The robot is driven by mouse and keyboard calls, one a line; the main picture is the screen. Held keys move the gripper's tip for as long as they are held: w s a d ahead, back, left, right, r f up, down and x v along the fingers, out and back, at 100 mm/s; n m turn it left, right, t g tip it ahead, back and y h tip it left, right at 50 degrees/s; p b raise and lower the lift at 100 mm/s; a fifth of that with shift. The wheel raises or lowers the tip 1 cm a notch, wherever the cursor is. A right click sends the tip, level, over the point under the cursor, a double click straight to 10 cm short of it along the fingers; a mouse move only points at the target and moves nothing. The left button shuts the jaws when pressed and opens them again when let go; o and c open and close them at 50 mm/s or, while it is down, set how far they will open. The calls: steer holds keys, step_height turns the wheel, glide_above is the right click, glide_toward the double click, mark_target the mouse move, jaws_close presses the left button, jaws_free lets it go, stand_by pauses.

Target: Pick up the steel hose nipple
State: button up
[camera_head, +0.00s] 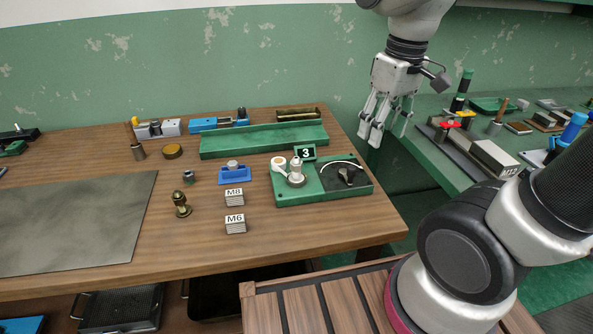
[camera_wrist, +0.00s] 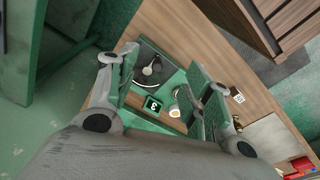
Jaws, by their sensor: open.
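Several small fittings stand on the wooden bench; I cannot tell for sure which is the steel hose nipple. A pale silvery upright fitting (camera_head: 296,170) stands on the green board marked 3 (camera_head: 325,194). A small dark grey fitting (camera_head: 188,176) and a brass-coloured fitting (camera_head: 181,204) stand further left. My gripper (camera_head: 380,130) is open and empty, in the air beyond the bench's right end, above the gap to the green bench. In the wrist view the board (camera_wrist: 152,90) shows between the open fingers (camera_wrist: 163,65), with a pale fitting (camera_wrist: 181,94) partly behind the right finger.
A blue holder (camera_head: 234,176) and blocks marked M8 (camera_head: 234,197) and M6 (camera_head: 235,223) stand left of the board. A long green tray (camera_head: 264,140) lies behind. A grey mat (camera_head: 70,225) covers the left. A green bench (camera_head: 450,160) with tools is at right.

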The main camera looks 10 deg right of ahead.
mark_target(296, 162)
steer(key=w+a+f+n, duration=0.2)
steer(key=w+a+n, duration=0.1)
steer(key=a+n, duration=0.1)
steer(key=w+a+f+n, duration=0.2)
steer(key=w+a+n, duration=0.1)
steer(key=a, duration=0.3)
steer(key=w+a+f+n+g, duration=0.1)
steer(key=w+a+f+n, duration=0.1)
steer(key=w+a+n, duration=0.1)
steer(key=shift+w+a+n+h, duration=0.2)
steer(key=shift+a+n, duration=0.25)
steer(key=shift+a, duration=0.15)
steer(key=shift+w+a+n+h, duration=0.1)
steer(key=shift+w+a+n, duration=0.1)
steer(key=shift+a+n, duration=0.35)
steer(key=shift+a+r+n, duration=0.15)
steer(key=shift+n, duration=0.25)
steer(key=shift+w+n, duration=0.1)
steer(key=shift+n, duration=0.2)
steer(key=shift+f, duration=0.45)
steer(key=f, duration=0.7)
steer(key=shift+d, duration=0.25)
jaws_close()
